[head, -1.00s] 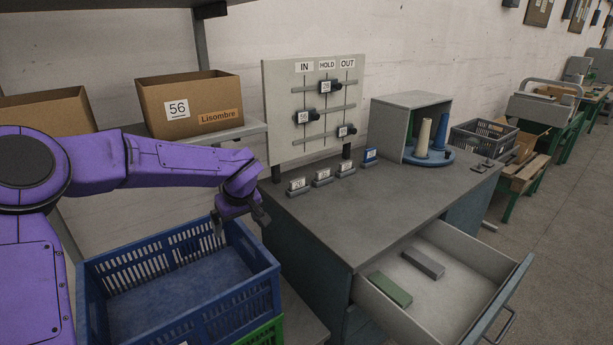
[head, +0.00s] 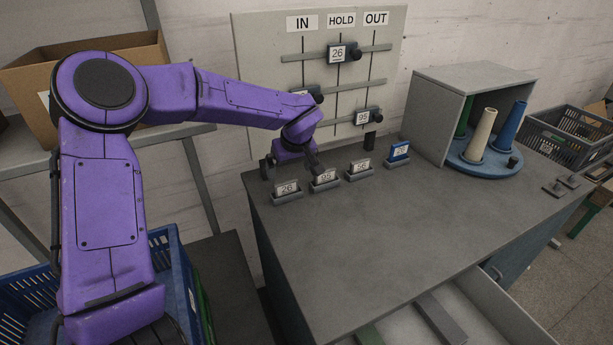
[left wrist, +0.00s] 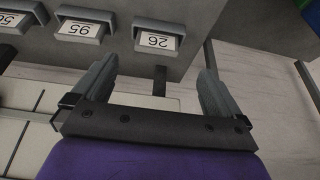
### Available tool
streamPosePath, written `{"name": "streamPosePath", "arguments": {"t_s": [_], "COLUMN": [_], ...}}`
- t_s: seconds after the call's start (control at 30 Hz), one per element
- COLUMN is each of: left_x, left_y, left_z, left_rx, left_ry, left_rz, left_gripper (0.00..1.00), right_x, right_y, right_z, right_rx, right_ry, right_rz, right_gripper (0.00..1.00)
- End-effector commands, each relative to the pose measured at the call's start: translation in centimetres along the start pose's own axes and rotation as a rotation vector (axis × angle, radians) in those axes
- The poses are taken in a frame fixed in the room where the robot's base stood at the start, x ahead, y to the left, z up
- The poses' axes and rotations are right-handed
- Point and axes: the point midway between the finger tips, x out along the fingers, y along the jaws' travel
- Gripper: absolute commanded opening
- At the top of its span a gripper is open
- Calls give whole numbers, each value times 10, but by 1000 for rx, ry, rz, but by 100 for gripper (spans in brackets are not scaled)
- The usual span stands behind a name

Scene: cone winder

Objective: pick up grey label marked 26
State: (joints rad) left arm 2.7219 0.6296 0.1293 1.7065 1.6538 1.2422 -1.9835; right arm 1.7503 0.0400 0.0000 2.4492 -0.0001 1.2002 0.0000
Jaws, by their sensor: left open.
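The grey label marked 26 (head: 287,188) stands in a small holder at the left end of a row on the grey tabletop. In the left wrist view the label (left wrist: 153,40) appears upside down, beyond the fingertips and roughly between them. My left gripper (head: 291,167) is open and empty, just behind and above this label, with a finger toward each side. It does not appear to touch the label. Its two fingers also show in the left wrist view (left wrist: 158,70). My right gripper is not in view.
Labels marked 95 (head: 325,177) and 56 (head: 360,167) and a blue label (head: 399,151) continue the row to the right. The IN/HOLD/OUT board (head: 258,55) stands behind. A cone stand (head: 483,158) is at right. An open drawer (head: 490,308) is in front; the tabletop's middle is clear.

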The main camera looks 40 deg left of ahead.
Motion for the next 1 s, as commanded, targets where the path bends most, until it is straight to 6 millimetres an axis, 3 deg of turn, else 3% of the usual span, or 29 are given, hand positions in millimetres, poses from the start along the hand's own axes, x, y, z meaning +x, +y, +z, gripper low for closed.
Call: {"name": "streamPosePath", "arguments": {"t_s": [0.13,0.7,0.97,1.0], "left_x": [10,102,106,106], "left_y": [-3,6,6,6], "left_z": [1,-7,-6,-6], "left_rx": [-1,1,0,0], "left_ry": [0,-1,0,0], "left_rz": [0,-3,0,0], "left_gripper": [100,100,100,87], "right_x": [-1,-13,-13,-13], "right_y": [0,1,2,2], "right_z": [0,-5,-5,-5], "right_rx": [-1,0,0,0], "right_ry": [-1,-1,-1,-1], "right_rz": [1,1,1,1], "right_gripper": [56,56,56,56]}}
